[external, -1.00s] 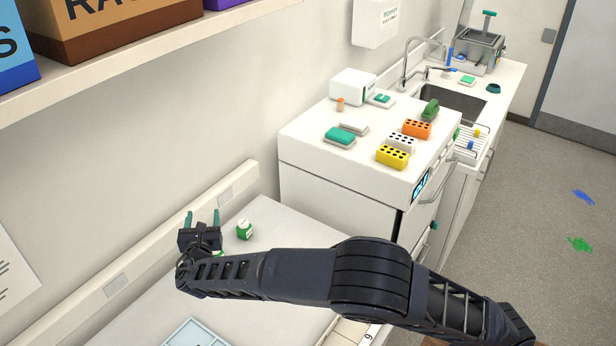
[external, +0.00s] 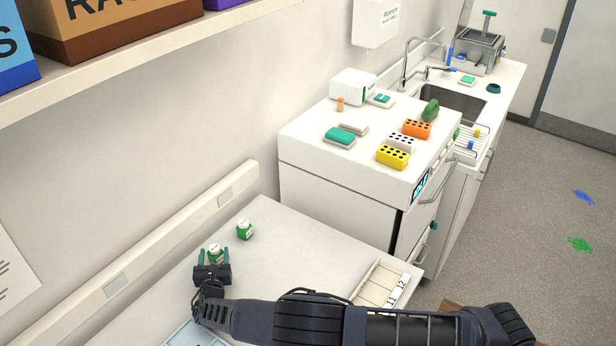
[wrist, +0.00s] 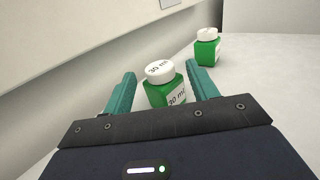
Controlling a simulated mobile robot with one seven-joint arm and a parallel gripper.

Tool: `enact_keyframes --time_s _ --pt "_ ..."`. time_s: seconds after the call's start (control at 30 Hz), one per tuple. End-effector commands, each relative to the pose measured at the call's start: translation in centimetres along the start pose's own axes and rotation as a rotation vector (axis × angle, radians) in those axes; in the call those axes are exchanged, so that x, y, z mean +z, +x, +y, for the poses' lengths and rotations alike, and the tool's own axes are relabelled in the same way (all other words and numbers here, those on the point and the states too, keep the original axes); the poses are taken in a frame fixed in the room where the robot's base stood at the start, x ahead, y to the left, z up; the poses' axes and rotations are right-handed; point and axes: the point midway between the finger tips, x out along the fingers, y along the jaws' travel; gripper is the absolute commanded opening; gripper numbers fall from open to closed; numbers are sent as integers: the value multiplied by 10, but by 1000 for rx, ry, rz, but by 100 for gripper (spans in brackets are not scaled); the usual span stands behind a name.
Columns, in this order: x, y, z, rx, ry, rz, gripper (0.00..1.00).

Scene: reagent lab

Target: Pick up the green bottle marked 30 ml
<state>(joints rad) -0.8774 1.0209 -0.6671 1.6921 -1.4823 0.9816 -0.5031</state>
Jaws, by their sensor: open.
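The green bottle marked 30 ml (wrist: 165,90) has a white cap with "30 ml" on it and stands upright on the white bench. In the wrist view it is between the two teal fingers of my gripper (wrist: 162,92), near their tips, closer to the right finger. In the external view my gripper (external: 213,257) is open around this bottle (external: 216,253), at the left of the bench. A second green bottle with a white cap (external: 244,229) stands farther back to the right; it also shows in the wrist view (wrist: 207,47), its label unreadable.
The wall with a pale rail (external: 170,242) runs close along the left of the bench. A compartment tray with numbered labels (external: 383,285) lies at the bench's right edge. A higher white cabinet (external: 330,172) with racks stands behind. The bench between is clear.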

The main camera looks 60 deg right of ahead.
Motion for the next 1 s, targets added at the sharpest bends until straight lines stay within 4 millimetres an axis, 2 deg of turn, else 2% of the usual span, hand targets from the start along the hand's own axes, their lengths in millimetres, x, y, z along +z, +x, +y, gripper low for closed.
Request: enact_keyframes --time_s 0.2,0.3,0.57,0.7,1.0 --pt "0 35 -1 -2 0 -1 58" --pt "0 44 0 0 -1 0 58" --pt "0 47 0 0 0 0 58" --pt "0 47 0 0 -1 0 31" --pt "0 47 0 0 0 0 31"
